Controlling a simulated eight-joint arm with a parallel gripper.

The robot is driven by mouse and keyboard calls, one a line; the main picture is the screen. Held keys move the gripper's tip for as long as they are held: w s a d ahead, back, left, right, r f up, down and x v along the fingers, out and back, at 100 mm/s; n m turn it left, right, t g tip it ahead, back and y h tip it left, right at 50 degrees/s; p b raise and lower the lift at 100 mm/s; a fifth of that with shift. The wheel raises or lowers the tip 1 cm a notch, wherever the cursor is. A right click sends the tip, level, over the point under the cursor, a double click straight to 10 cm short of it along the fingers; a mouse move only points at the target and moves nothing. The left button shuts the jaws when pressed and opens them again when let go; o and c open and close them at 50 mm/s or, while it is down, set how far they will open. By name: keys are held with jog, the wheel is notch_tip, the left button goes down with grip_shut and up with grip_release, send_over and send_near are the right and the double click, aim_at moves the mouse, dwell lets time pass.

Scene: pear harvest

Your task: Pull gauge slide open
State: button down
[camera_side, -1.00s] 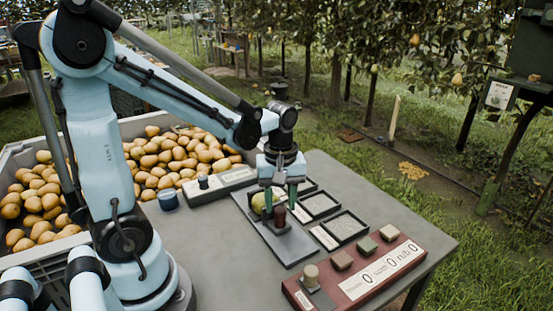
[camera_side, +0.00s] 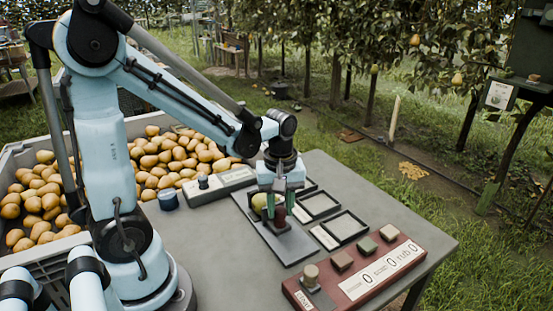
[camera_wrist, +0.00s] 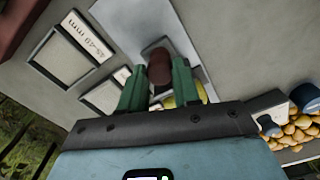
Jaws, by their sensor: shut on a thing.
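The gauge (camera_side: 290,249) is a flat grey plate on the table, with a slide carrying an upright red-brown knob (camera_side: 279,215). A yellow-green pear (camera_side: 259,202) sits at the gauge just behind the knob, partly hidden by a finger. My gripper (camera_side: 280,208) points down with its green fingers shut on the knob, one on each side. In the wrist view the knob (camera_wrist: 159,68) stands between the fingers (camera_wrist: 158,82), with the pear (camera_wrist: 170,102) partly hidden below it. The bare grey gauge plate extends toward the table's front.
Framed trays (camera_side: 345,227) lie right of the gauge. A red counter box (camera_side: 365,275) with several blocks and a knob stands at the front right. A blue cup (camera_side: 168,199) and a grey device (camera_side: 218,184) are on the left, beside a crate (camera_side: 52,262) of pears.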

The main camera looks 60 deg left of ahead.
jog(key=shift+d, duration=1.65)
jog(key=c, duration=1.1)
grip_release()
jog(key=shift+r, duration=0.1)
notch_tip(320, 180, up, 12)
